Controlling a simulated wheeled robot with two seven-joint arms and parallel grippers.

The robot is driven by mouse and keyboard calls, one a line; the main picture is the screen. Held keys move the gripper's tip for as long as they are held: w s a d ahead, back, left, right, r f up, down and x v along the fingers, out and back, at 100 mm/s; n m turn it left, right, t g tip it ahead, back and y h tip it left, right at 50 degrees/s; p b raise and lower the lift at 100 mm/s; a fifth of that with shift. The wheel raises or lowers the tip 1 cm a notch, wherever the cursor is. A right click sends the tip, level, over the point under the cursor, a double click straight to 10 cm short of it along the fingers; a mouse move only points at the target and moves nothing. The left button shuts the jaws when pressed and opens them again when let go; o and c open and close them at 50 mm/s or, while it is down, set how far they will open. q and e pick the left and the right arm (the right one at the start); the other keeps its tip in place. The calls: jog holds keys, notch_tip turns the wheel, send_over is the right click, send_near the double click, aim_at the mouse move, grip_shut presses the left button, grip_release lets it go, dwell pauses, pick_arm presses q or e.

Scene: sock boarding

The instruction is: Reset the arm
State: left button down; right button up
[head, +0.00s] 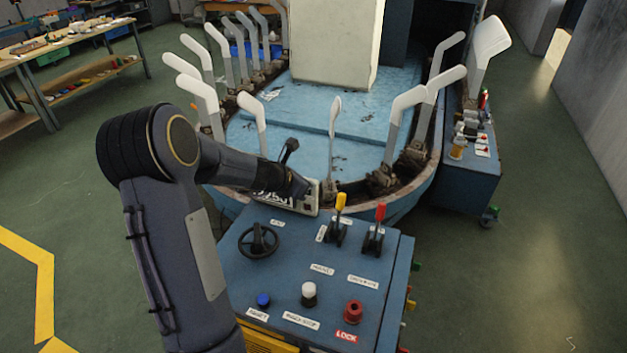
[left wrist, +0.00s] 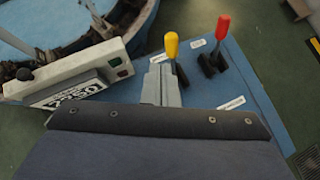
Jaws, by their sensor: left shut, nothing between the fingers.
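My left arm (head: 165,205) comes in from the lower left of the head view and reaches over the back of the blue control panel (head: 290,265). In the left wrist view, my left gripper (left wrist: 160,68) is shut and empty. Its fingers appear just left of the yellow-knobbed lever (left wrist: 172,45); I cannot tell if they touch it. The head view does not show the fingertips clearly. The red-knobbed lever (left wrist: 222,28) stands to the right, apart from the gripper. My right gripper is not in view.
A white box with a number label (left wrist: 85,72) lies left of the fingers. The panel has a black wheel (head: 258,241) and blue (head: 263,300), white (head: 309,290) and red (head: 353,308) buttons. Behind stands the machine with several pale sock forms (head: 405,105). Floor is clear at right.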

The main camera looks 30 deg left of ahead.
pick_arm(q)
jog(key=s+d+r+m+g+h+b, duration=0.1)
jog(key=s+d+r+m+h, duration=0.1)
jog(key=s+d+r+m, duration=0.45)
jog(key=s+d+r+m+h+b, duration=0.1)
jog(key=s+d+r+m, duration=0.3)
jog(key=s+d+m, duration=0.5)
jog(key=s+d+f+m+g, duration=0.1)
jog(key=s+d+f+m, duration=0.1)
jog(key=s+m, duration=0.6)
jog(key=s+d+f+m+g+y+b, duration=0.1)
jog(key=s+f+m+g, duration=0.1)
jog(key=s+m, duration=0.5)
jog(key=shift+s+d+f+m, duration=0.4)
jog(key=shift+f+m, duration=0.05)
jog(key=shift+f, duration=0.25)
